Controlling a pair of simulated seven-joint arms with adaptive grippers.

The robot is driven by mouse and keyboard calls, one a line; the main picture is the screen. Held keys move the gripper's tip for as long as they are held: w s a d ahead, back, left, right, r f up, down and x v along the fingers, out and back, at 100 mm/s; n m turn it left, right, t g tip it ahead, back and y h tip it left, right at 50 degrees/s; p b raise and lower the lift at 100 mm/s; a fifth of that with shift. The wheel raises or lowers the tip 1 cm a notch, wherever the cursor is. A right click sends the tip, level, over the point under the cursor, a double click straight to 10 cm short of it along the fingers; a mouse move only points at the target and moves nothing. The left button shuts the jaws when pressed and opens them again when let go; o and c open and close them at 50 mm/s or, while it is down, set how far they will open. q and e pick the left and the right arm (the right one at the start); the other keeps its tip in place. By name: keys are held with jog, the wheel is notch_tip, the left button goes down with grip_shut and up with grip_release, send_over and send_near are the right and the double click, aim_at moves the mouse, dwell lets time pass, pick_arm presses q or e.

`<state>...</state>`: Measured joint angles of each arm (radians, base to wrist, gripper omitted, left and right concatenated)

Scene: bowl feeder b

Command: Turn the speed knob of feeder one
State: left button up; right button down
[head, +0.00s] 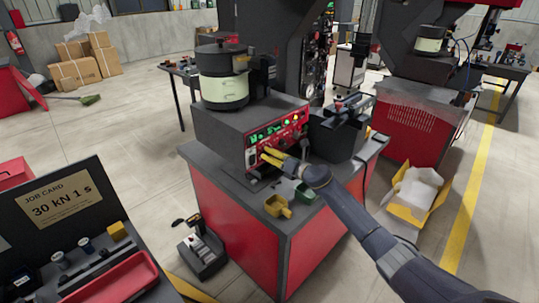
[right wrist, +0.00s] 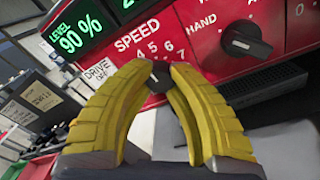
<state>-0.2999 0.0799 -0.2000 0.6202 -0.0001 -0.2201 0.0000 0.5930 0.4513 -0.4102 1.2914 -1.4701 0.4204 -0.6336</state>
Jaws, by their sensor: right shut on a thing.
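The feeder's red control panel (head: 279,139) is on the front of a dark box, below a cylindrical bowl (head: 223,90). In the right wrist view, the word SPEED and dial numbers, 4 to 7 readable, sit above a small dark knob (right wrist: 160,74). My right gripper (head: 265,153) reaches the panel from the right. Its yellow fingers, also in the right wrist view (right wrist: 161,70), are shut on the speed knob and hide most of it. The pointer's setting cannot be read. My left gripper is not in view.
A black HAND selector knob (right wrist: 247,40) is close right of the fingers. A green display (right wrist: 77,34) reads LEVEL 90 %. Yellow (head: 278,206) and green (head: 305,194) bins sit on the bench below the panel.

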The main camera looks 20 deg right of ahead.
jog(key=shift+d+m, duration=0.1)
jog(key=shift+m, duration=2.1)
jog(key=c, duration=1.1)
grip_release()
jog(key=v, duration=1.2)
jog(key=shift+f, duration=0.15)
jog(key=shift+m, duration=0.3)
